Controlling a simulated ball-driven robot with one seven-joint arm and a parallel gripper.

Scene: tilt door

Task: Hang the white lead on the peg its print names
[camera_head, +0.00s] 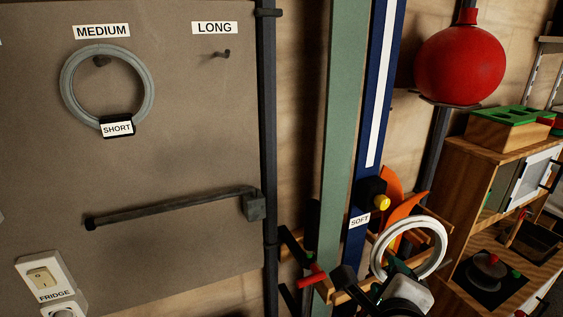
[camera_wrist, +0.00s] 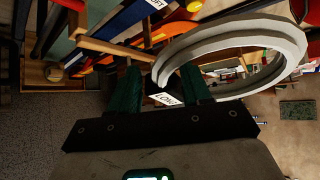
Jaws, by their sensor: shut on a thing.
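The white lead (camera_head: 441,262) is a coiled ring at the lower right of the head view, away from the board. My gripper (camera_head: 396,274) is shut on it at its lower side. In the wrist view the lead (camera_wrist: 285,38) curves up and right from between the green fingers of my gripper (camera_wrist: 162,90). Its black tag (camera_wrist: 165,99) there has a white print that seems to read LONG. On the board (camera_head: 190,130), the peg (camera_head: 221,53) under the LONG label (camera_head: 214,28) is bare. The peg (camera_head: 101,61) under the MEDIUM label (camera_head: 101,31) carries a grey lead tagged SHORT (camera_head: 117,128).
A long dark handle (camera_head: 170,206) sticks out from the board's lower part. A green post (camera_head: 345,130) and a blue post (camera_head: 380,100) stand between the board and my gripper. A red round vase (camera_head: 460,63) and a wooden toy kitchen (camera_head: 500,180) are at right.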

